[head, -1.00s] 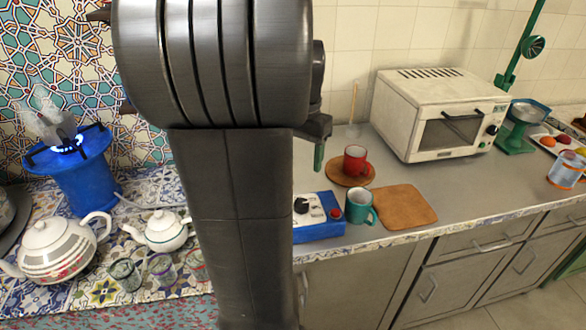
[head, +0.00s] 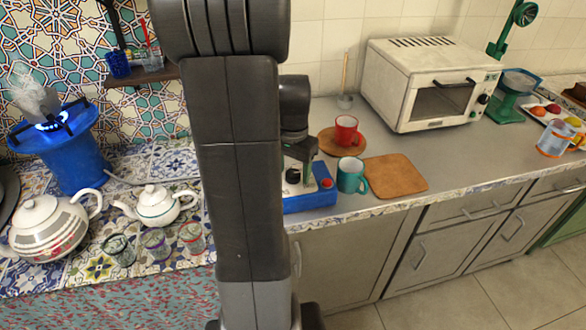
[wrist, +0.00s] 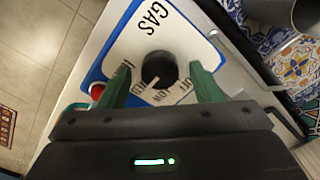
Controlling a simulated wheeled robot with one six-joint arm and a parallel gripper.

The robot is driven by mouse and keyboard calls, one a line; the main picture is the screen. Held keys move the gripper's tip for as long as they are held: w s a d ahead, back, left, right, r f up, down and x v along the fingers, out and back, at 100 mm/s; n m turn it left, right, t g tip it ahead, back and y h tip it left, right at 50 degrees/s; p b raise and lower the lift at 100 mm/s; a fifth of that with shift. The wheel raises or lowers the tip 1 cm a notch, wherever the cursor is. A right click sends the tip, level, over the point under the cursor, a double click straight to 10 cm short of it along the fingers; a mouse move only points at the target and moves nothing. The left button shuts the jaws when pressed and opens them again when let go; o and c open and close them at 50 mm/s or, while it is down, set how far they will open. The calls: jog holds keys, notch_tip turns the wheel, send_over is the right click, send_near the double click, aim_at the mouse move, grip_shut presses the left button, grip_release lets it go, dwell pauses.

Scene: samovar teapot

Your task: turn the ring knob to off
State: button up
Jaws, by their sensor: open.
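The black ring knob (wrist: 159,68) sits on the white face of the gas control box (wrist: 178,32). In the head view the blue box (head: 312,201) stands on the grey counter, with the knob (head: 293,176) partly behind my arm. My gripper (wrist: 160,73) is open, with one green finger on each side of the knob and gaps between. In the head view my gripper (head: 299,160) is right over the box. The blue burner (head: 75,160) shows a lit flame (head: 50,125).
A red button (wrist: 97,91) is on the box beside the left finger. A teal mug (head: 351,176), a wooden board (head: 396,175) and a red mug (head: 346,130) stand close to its right. Teapots (head: 158,206) and glasses (head: 192,238) stand on the tiled counter at left.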

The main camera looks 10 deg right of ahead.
jog(key=shift+c, duration=0.2)
jog(key=c, duration=1)
jog(key=shift+o, duration=0.2)
jog(key=shift+n, duration=0.3)
jog(key=n, duration=0.3)
jog(key=shift+n+p, duration=0.3)
jog(key=shift+p, duration=0.05)
jog(key=n, duration=0.9)
jog(key=shift+p, duration=0.4)
jog(key=n, duration=0.4)
jog(key=shift+n, duration=0.3)
